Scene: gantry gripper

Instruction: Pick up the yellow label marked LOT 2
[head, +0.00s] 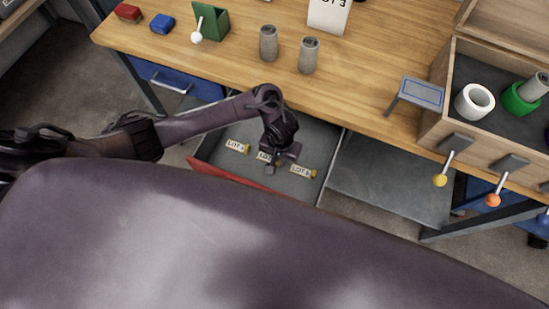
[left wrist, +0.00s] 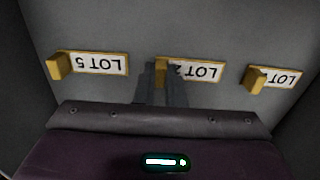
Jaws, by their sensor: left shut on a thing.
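The yellow label marked LOT 2 (left wrist: 200,72) is the middle one of three in a row in the left wrist view, upside down there. In the head view it lies in the open drawer (head: 317,150), mostly hidden by my left gripper (head: 272,164). In the left wrist view the left gripper (left wrist: 160,85) is shut on the label's yellow raised end, and its fingers partly cover the digit. The label seems to lie at the drawer floor; I cannot tell if it is lifted. My right gripper is not in view.
A LOT 5 label (left wrist: 92,64) and another label (left wrist: 275,79), its number unclear, lie on either side. The drawer's red front (head: 225,174) is near me. The wooden table (head: 230,62) overhangs behind, with grey cylinders (head: 309,55) and a wooden box (head: 490,60).

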